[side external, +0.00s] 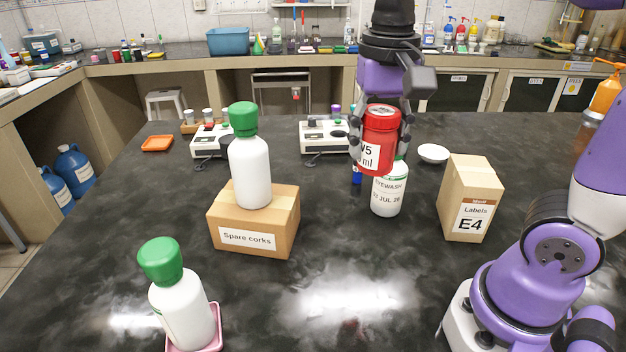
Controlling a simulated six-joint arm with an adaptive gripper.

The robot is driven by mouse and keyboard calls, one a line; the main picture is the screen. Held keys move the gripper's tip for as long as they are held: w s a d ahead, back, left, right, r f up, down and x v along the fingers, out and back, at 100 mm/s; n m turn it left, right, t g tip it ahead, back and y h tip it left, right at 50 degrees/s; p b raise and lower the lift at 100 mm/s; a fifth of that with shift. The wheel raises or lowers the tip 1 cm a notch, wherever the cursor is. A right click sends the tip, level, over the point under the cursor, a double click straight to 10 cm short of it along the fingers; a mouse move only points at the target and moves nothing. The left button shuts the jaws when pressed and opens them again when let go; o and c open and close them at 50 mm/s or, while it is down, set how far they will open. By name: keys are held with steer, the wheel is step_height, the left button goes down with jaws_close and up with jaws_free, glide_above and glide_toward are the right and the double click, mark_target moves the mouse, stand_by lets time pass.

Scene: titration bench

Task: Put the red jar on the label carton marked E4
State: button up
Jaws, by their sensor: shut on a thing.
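The red jar (381,138) has a red lid and a white label reading "V5" and "ml". My gripper (380,130) is shut on it, with fingers on its left and right sides, and holds it upright above the bench. The jar covers the upper part of an eyewash bottle (387,195) behind or below it. The label carton marked E4 (470,200) is a tan box standing on the bench to the right of the jar. Its visible top is bare.
A white bottle with a green cap (250,170) stands on a spare corks carton (254,222). Another green-capped bottle (182,305) stands on a pink tray (215,335) at front left. A white bowl (433,153) lies behind the E4 carton. The front middle of the bench is clear.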

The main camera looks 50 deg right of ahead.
steer(key=s+d+r+m, duration=0.4)
steer(key=d+m, duration=0.2)
steer(key=d, duration=0.4)
glide_toward(475, 170)
steer(key=shift+a+f, duration=0.2)
steer(key=shift+a, duration=0.15)
steer(key=shift+d+f, duration=0.15)
steer(key=shift+d, duration=0.1)
steer(key=shift+s+f, duration=0.1)
steer(key=shift+f, duration=1.95)
steer(key=shift+f, duration=0.1)
steer(key=o, duration=1)
steer(key=shift+o, duration=0.2)
